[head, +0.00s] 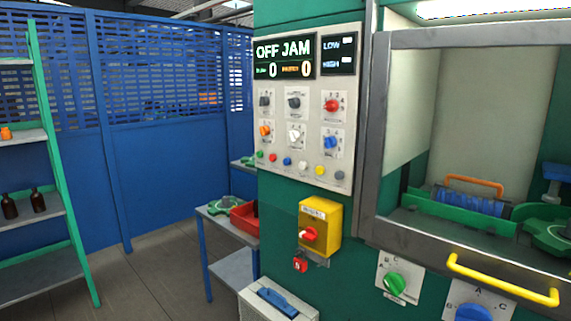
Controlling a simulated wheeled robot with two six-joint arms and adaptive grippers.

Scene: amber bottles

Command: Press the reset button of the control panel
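The control panel (290,120) is a light grey plate on the green machine, in the middle of the head view. Its display (284,58) reads "OFF JAM" with two zeros. Along its lower edge is a row of small buttons: green (259,155), red (273,158), blue (287,161), white (303,166), yellow (320,170) and grey (339,175). Their labels are too small to read, so I cannot tell which is reset. Above them are two rows of coloured knobs (294,103). Neither of my grippers is in view.
A yellow box with a red switch (320,225) juts out below the panel. A yellow handle (500,283) crosses the window at right. A small table (215,214) bears a red tray (243,222). A shelf (30,215) with dark bottles (38,200) stands left. Floor between is clear.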

